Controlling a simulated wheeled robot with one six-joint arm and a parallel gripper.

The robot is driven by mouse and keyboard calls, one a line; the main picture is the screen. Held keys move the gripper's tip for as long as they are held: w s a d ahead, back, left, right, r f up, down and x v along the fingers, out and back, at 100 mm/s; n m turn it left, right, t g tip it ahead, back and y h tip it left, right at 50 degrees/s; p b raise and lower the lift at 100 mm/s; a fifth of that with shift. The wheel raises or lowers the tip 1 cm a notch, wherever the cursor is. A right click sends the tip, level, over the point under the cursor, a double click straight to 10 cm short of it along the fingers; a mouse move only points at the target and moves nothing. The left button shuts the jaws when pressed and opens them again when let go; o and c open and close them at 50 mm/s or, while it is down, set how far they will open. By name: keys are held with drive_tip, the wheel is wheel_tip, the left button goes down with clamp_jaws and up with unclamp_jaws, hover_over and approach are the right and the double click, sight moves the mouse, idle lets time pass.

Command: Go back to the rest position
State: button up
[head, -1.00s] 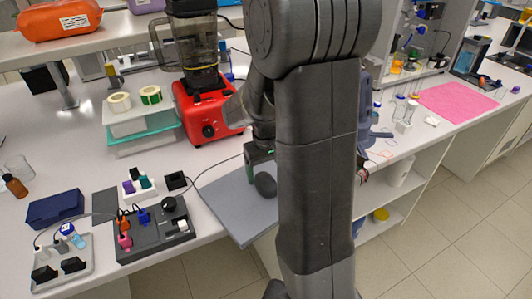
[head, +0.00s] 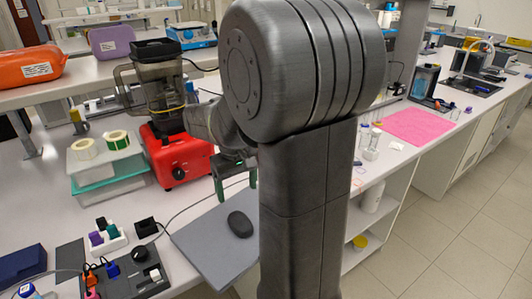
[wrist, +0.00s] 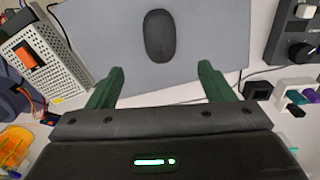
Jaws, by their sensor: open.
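My gripper (wrist: 160,85) shows in the wrist view with its two green fingers spread apart and nothing between them. It is above the near part of a grey mat (wrist: 105,40), and a dark computer mouse (wrist: 159,36) lies on the mat beyond the fingertips. In the head view a green finger of my gripper (head: 220,181) shows beside my arm, over the back part of the mat (head: 205,255), with the mouse (head: 240,224) below it. My large arm links hide the middle of the head view.
A red blender (head: 175,150) stands behind the mat. A control box with a knob (head: 135,275) and a white holder with coloured blocks (head: 105,238) are left of the mat. A metal power supply (wrist: 45,60) is left in the wrist view. A pink mat (head: 418,126) lies at the right.

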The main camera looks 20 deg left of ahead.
sight(240, 219)
wheel_tip(240, 219, down, 12)
drive_tip(key=shift+a+r, duration=0.1)
drive_tip(key=shift+r, duration=1.35)
